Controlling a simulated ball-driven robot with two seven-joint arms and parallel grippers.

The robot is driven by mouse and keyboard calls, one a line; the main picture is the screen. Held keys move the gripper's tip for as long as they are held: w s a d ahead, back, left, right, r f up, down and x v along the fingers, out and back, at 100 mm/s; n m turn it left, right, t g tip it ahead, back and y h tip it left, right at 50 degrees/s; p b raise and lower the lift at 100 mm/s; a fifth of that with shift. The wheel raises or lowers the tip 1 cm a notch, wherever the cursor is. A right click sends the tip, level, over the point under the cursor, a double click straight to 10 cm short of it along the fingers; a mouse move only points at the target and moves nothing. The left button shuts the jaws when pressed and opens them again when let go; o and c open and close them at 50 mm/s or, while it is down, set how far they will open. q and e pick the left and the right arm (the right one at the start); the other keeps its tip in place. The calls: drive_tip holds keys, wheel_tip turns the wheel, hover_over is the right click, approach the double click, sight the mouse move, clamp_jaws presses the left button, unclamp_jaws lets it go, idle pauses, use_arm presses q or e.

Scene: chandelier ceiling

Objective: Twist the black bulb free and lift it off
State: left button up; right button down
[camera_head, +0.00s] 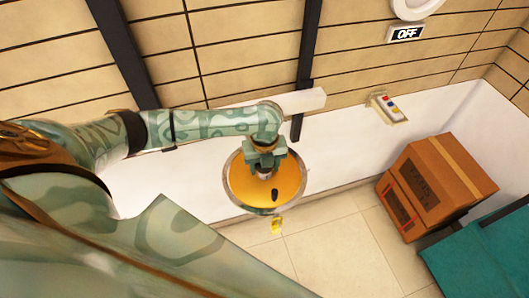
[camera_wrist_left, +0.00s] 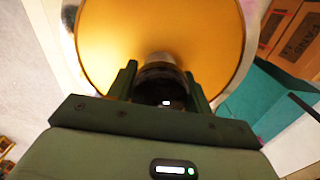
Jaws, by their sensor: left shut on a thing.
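The black bulb (camera_wrist_left: 160,86) sits between the two fingers of my left gripper (camera_wrist_left: 162,88), which is shut on it. Beyond it, a pale socket (camera_wrist_left: 157,58) meets the orange inside of the round lamp shade (camera_wrist_left: 112,35). In the head view, my left gripper (camera_head: 264,168) reaches over the shade (camera_head: 238,188) and hides most of the bulb. I cannot tell whether the bulb is still seated in the socket. A small dark oval (camera_head: 275,194) shows against the orange, and I cannot tell what it is. My right gripper is not in view.
A cardboard box (camera_head: 435,185) stands to the right, with a teal object (camera_head: 485,250) below it. A switch plate with coloured buttons (camera_head: 388,106) and an OFF sign (camera_head: 405,34) are at upper right. A small yellow thing (camera_head: 277,226) shows below the shade. Tiled floor is open around there.

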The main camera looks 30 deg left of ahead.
use_arm(q)
drive_tip(key=shift+r+n+p, duration=0.15)
drive_tip(key=shift+n+p, duration=1.15)
drive_tip(key=shift+p, duration=0.5)
drive_tip(key=shift+n+p, duration=0.3)
drive_tip(key=shift+n, duration=0.1)
drive_tip(key=shift+r+p, duration=1.65)
drive_tip(key=shift+p, duration=0.65)
drive_tip(key=shift+r+p, duration=0.45)
drive_tip(key=shift+r, duration=1.5)
